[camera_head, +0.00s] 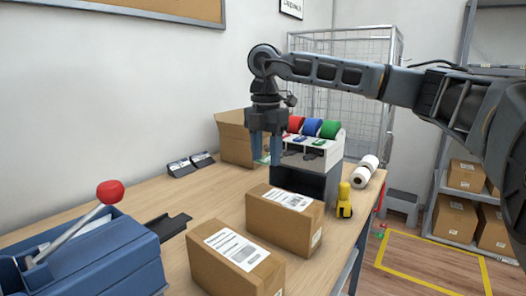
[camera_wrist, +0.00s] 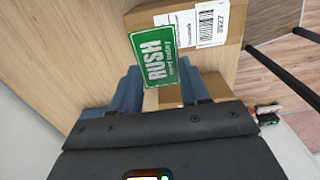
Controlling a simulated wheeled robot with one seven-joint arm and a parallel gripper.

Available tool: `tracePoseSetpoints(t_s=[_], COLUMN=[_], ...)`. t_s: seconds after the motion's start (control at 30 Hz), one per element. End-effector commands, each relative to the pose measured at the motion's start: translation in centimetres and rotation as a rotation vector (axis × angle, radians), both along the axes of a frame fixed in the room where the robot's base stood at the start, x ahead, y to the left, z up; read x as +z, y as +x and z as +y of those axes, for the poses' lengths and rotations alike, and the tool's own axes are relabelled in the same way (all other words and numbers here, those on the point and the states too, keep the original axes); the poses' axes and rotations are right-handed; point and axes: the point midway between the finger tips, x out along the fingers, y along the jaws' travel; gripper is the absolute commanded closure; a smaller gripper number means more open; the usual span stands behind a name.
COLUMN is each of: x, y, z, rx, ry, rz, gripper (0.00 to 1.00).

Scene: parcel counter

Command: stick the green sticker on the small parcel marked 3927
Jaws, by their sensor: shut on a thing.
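My gripper (camera_head: 268,161) points down above the counter, beyond the two parcels. It is shut on the green sticker (camera_wrist: 158,56), a rectangle with white "RUSH" lettering, seen between the blue fingers in the wrist view. The sticker cannot be made out in the head view. A brown parcel with a white label (camera_wrist: 190,22) lies past the sticker in the wrist view; its sideways number looks like 3927. In the head view one labelled parcel (camera_head: 285,232) is at the middle and another (camera_head: 225,275) is nearer; their numbers are too small to read. The sticker is apart from both.
A dispenser with red, blue and green rolls (camera_head: 312,135) stands behind the parcels, beside an open carton (camera_head: 235,138). A yellow tool (camera_head: 345,203) and white rolls (camera_head: 364,172) are near the right edge. A blue lever machine (camera_head: 105,258) stands front left.

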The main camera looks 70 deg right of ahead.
Motion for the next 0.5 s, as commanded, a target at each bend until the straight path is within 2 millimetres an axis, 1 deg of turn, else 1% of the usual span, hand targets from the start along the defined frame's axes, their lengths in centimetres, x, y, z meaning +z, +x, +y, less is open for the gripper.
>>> tracePoseSetpoints(t_s=[0.5], x=[-5.4], y=[0.0], z=[0.1], rx=[0.001], ry=[0.002], rz=[-0.001], gripper=[0.64])
